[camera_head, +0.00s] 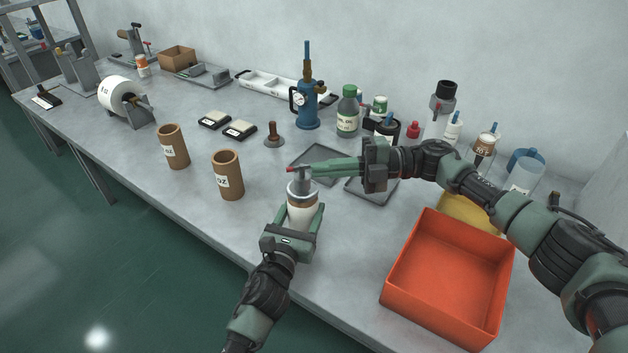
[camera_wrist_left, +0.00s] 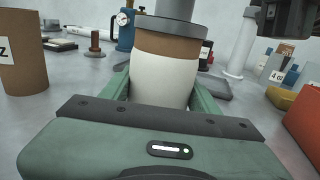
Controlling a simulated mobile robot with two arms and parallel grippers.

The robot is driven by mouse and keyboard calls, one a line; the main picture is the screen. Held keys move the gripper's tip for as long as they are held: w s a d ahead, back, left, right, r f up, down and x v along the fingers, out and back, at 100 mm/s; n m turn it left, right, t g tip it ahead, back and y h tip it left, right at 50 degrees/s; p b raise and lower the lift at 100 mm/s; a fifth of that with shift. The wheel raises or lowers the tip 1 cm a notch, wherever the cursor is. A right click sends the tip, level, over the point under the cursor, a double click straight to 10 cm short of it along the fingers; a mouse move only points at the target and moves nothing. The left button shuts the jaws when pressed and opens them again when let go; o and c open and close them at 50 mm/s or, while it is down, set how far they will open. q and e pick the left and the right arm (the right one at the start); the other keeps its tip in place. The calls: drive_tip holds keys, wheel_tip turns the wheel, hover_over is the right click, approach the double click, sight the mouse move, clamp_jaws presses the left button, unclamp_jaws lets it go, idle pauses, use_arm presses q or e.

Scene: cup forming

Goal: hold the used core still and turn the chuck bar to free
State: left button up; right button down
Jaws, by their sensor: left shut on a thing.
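The used core (camera_head: 301,216) stands upright near the front of the table, a brown tube with a white wrap. A grey metal chuck (camera_head: 301,187) sits on its top. My left gripper (camera_head: 299,222) is shut around the core; the left wrist view shows the core (camera_wrist_left: 165,75) between its fingers, under the chuck's grey rim (camera_wrist_left: 172,24). The red-tipped chuck bar (camera_head: 290,169) is at the top of the chuck. My right gripper (camera_head: 308,170) reaches in from the right, its fingertips at the bar. Its fingers hide most of the bar, so its grip is unclear.
An empty orange bin (camera_head: 448,280) stands at the front right. Two brown tubes (camera_head: 228,175) (camera_head: 173,147) stand to the left. Grey trays (camera_head: 371,190) lie behind the core, under my right arm. A blue pump (camera_head: 307,105) and several bottles (camera_head: 348,112) stand at the back.

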use_arm(q)
drive_tip(key=shift+s+f, duration=0.1)
drive_tip(key=shift+f, duration=0.15)
use_arm(e)
drive_tip(key=shift+w+f, duration=0.1)
drive_tip(key=shift+w, duration=0.3)
drive_tip(key=shift+w+a, duration=0.45)
drive_tip(key=shift+w, duration=0.45)
drive_tip(key=shift+w+a, duration=0.4)
drive_tip(key=shift+w, duration=0.45)
drive_tip(key=shift+w+a, duration=0.15)
drive_tip(key=shift+a, duration=0.05)
drive_tip(key=d, duration=1.2)
drive_tip(key=shift+r, duration=0.45)
